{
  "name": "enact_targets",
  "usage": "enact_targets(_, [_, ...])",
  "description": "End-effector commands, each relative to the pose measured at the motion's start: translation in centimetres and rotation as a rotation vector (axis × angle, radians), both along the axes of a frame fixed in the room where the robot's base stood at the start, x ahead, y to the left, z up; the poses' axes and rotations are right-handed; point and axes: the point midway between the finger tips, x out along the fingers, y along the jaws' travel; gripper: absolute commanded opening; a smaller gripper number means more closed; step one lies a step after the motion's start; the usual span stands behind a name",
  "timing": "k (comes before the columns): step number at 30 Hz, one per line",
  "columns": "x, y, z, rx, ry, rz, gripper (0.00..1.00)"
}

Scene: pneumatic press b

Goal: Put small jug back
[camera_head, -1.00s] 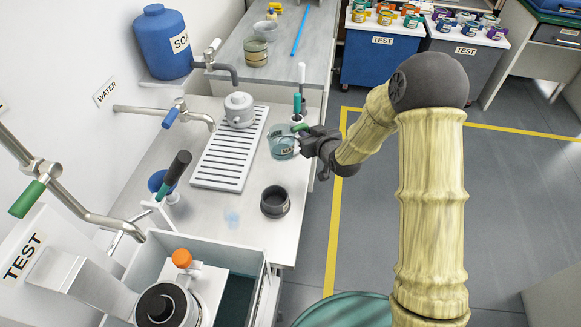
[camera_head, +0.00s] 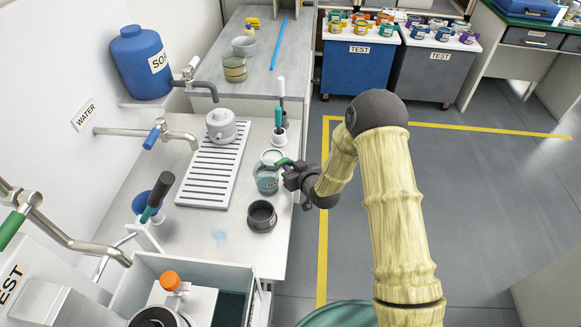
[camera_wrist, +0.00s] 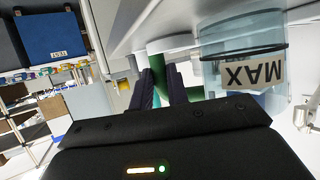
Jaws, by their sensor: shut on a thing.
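The small jug (camera_head: 266,182) is clear teal with a green handle and a label. My gripper (camera_head: 286,164) comes from the right and is shut on the jug's green handle. In the wrist view the jug's clear wall (camera_wrist: 215,73) is at the right, with a MAX label upside down in the picture. The green handle shows between my dark fingers (camera_wrist: 165,85). I cannot tell whether the jug's base touches the counter.
The dark cup (camera_head: 262,216) stands just in front of the jug. A grey lidded pot (camera_head: 221,125) sits on the drain rack (camera_head: 208,180). A brush in a white holder (camera_head: 279,136) stands behind the jug. Taps line the left wall. The floor at right is clear.

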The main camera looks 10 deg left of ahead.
Motion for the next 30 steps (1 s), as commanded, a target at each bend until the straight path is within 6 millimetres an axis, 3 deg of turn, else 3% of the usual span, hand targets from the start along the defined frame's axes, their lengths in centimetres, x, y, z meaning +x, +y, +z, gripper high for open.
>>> enact_targets(12, [-0.01, 0.03, -0.84, 0.001, -0.001, 0.0, 0.0])
enact_targets(13, [-0.02, 0.03, -0.84, 0.0, 0.0, 0.0, 0.18])
enact_targets(16, [-0.02, 0.03, -0.73, 0.0, 0.0, 0.0, 0.38])
enact_targets(30, [-0.41, -0.32, -0.28, 0.001, -0.001, 0.0, 0.38])
